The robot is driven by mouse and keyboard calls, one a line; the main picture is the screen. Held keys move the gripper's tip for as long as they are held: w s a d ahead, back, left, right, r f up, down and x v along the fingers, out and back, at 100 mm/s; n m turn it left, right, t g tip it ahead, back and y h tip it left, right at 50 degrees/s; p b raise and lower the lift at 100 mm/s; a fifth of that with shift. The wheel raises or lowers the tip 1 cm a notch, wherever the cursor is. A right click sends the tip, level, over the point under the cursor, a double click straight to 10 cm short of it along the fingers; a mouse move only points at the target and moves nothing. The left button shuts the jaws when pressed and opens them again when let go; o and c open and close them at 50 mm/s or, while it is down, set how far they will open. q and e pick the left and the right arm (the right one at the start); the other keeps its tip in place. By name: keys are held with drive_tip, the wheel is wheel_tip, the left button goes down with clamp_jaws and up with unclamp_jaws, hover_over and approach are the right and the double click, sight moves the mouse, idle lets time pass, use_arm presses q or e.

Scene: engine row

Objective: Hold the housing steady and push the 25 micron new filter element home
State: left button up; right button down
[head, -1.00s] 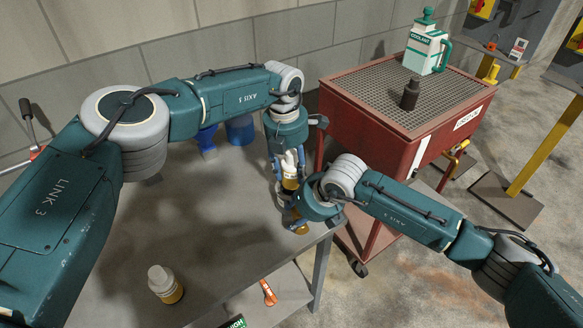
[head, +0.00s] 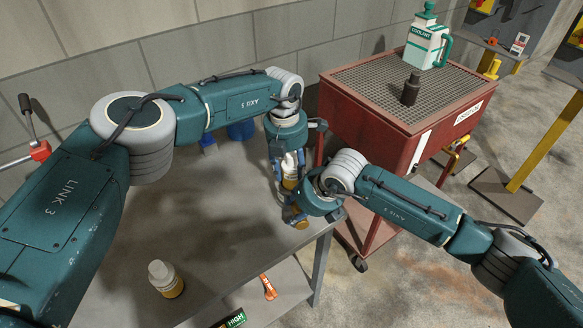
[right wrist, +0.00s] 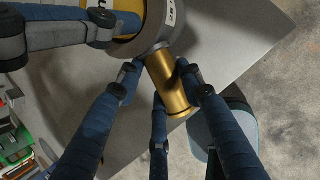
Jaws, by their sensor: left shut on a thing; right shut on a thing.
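My left gripper (head: 288,160) comes down from above, shut on a pale part with an amber lower end (head: 290,182). Just below, my right gripper (head: 298,208) is shut on a gold cylinder (right wrist: 168,83) near the table's right edge. In the right wrist view its blue fingers (right wrist: 160,95) surround the cylinder. A grey collar (right wrist: 158,38) with printing that seems to read 25 sits directly at the cylinder's upper end. Fingers hide much of the joint. I cannot tell which part is the housing or how deep the element sits.
Blue items (head: 240,130) stand behind my left arm. A red cart (head: 365,125) with a coolant jug (head: 427,40) and dark bottle (head: 411,89) is close on the right.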

sight(289, 155)
use_arm(q)
drive_tip(key=shift+f, duration=0.85)
drive_tip(key=o, duration=1.5)
drive_tip(key=r, duration=0.8)
drive_tip(key=a+r, duration=0.1)
drive_tip(key=r, duration=0.3)
drive_tip(key=shift+s, duration=0.4)
